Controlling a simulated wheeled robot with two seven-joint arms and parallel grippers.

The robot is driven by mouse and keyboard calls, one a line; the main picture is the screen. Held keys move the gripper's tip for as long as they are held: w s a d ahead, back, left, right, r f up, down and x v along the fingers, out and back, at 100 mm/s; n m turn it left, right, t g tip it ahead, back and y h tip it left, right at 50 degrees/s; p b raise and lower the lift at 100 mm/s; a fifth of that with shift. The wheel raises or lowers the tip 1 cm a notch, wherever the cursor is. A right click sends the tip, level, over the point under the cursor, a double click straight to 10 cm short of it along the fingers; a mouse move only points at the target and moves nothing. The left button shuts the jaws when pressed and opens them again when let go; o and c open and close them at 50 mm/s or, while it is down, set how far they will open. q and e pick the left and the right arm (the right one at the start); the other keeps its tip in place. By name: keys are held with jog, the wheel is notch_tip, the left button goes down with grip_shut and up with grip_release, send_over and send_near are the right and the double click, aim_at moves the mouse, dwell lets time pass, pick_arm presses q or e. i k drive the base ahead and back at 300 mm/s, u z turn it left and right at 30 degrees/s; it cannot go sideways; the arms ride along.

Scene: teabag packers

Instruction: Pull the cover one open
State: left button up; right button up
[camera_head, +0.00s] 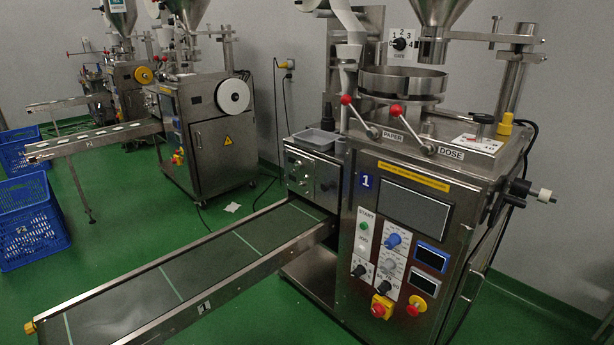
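The steel packing machine marked 1 (366,182) stands at the right. Its front panel holds a dark screen (412,212), a green start button, several knobs and two red buttons. Two red-knobbed levers marked PAPER (347,100) and DOSE (396,110) stick out at its top edge. A steel box with small dials (311,180) sits at its left side above the conveyor. No part is plainly labelled as a cover, and I see no panel standing open. Neither of my grippers is in view.
A dark conveyor (180,275) runs from the machine to the lower left. A second machine (222,145) with its own conveyor (95,140) stands behind, with another beyond it. Blue crates (32,222) are at the left.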

aim_at(316, 179)
jog(key=z, duration=1.05)
jog(key=i, duration=0.35)
jog(key=u, duration=1.65)
